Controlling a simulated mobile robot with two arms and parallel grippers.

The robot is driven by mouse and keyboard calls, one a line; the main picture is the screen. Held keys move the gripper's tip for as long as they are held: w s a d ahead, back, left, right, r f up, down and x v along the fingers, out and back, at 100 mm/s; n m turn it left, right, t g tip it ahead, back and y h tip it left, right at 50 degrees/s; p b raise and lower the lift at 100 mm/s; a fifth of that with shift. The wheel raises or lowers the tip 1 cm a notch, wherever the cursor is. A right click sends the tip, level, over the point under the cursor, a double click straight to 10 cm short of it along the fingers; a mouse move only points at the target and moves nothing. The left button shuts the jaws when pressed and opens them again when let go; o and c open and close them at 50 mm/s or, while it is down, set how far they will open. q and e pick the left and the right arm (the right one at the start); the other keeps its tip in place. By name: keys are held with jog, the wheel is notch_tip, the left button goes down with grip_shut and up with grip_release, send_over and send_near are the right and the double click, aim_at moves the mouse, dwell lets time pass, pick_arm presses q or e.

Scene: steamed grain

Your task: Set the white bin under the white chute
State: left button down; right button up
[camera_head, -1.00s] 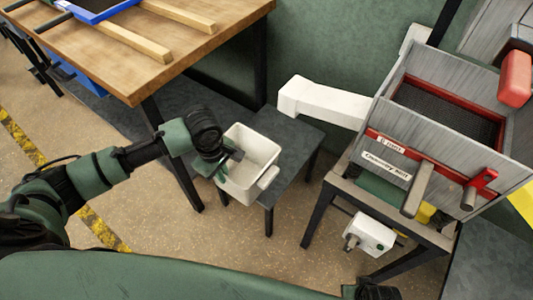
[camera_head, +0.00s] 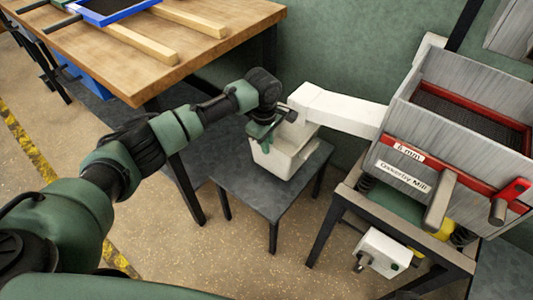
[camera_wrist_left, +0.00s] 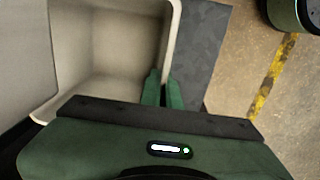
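The white bin (camera_head: 283,163) is at the back of the low dark table, upright or nearly so. The white chute (camera_head: 345,112) slopes down from the mill, and its lower end is over the bin, hiding part of the bin's back and right side. My left gripper (camera_head: 262,140) is at the bin's left wall. In the left wrist view the bin (camera_wrist_left: 105,50) fills the upper left, and the green fingers (camera_wrist_left: 162,90) are closed on either side of its rim. Whether the bin's base touches the table is hard to tell. My right gripper is not in view.
The low dark table (camera_head: 262,198) has bare top in front of the bin. The grey mill (camera_head: 450,130) on its stand is at the right. A wooden workbench (camera_head: 190,45) is at the upper left, close to my left arm. A green wall is behind.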

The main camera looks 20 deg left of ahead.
pick_arm(q)
notch_tip(320, 180, down, 3)
jog(key=shift+f+b, duration=0.1)
jog(key=shift+b, duration=0.4)
jog(key=c, duration=1.6)
grip_release()
jog(key=shift+c, duration=0.2)
